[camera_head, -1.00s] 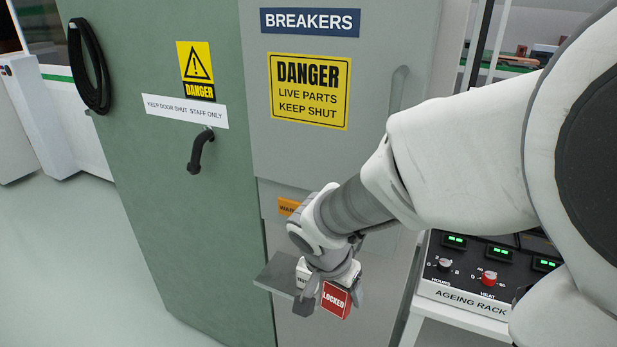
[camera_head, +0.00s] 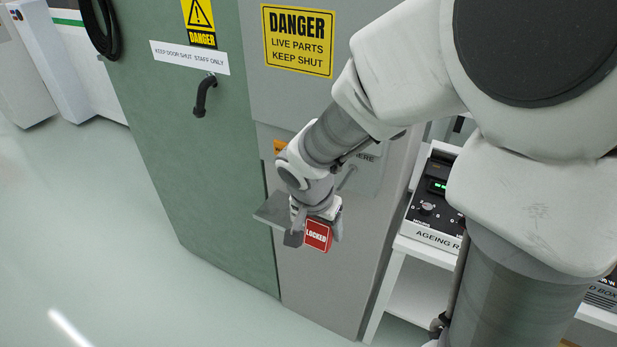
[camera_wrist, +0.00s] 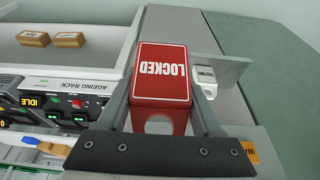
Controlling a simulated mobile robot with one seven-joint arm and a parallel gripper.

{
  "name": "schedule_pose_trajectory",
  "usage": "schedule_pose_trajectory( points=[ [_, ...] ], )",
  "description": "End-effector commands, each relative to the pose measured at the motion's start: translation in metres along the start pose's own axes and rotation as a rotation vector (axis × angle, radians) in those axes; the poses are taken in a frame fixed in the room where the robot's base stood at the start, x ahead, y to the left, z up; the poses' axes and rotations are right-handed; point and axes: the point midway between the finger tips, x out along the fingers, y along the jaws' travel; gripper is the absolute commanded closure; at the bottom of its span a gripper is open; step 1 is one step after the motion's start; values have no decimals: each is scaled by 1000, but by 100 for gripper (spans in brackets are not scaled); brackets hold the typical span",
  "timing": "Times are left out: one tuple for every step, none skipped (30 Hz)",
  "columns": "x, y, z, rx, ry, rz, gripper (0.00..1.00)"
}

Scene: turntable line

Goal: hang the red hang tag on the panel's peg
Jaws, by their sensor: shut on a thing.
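The red hang tag (camera_head: 317,236), marked LOCKED, is held between the two fingers of my gripper (camera_head: 314,232). In the wrist view the tag (camera_wrist: 160,72) fills the space between the fingers, its lettering upside down and its hole end towards the palm. The pale grey panel (camera_head: 369,178) is on the cabinet front, partly hidden by my arm; its lettering ends in HERE. A thin rod that looks like its peg (camera_head: 347,179) shows just right of my wrist. The held tag is below and left of this rod, apart from it.
A grey shelf (camera_head: 268,208) juts out beside my gripper. A white tag (camera_wrist: 205,76) marked TESTING is by the shelf in the wrist view. The ageing rack (camera_head: 432,235) stands on a white stand at the right. Open floor (camera_head: 100,240) lies at the left.

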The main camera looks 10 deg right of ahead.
Motion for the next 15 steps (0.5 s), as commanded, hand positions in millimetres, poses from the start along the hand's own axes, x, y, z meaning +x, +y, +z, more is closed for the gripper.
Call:
schedule_pose_trajectory(
  points=[
    [0, 0, -3, 1, -1, 1, 88],
    [1, 0, -4, 1, -1, 0, 88],
    [1, 0, -6, 2, -1, 0, 88],
    [2, 0, -8, 2, -1, 1, 88],
    [3, 0, -9, 1, -1, 1, 88],
    [4, 0, -11, 1, -1, 2, 88],
    [4, 0, -13, 1, -1, 2, 88],
    [5, 0, -15, 1, 0, 2, 88],
    [6, 0, -17, 2, 0, 1, 88],
    [7, 0, -19, 2, 0, 1, 88],
    [7, 0, -21, 2, 0, 1, 88],
    [8, 0, -23, 2, -1, 1, 88],
    [9, 0, -24, 2, -1, 1, 88],
    [10, 0, -26, 2, -1, 1, 88],
    [10, 0, -28, 1, 0, 1, 88]
  ],
)
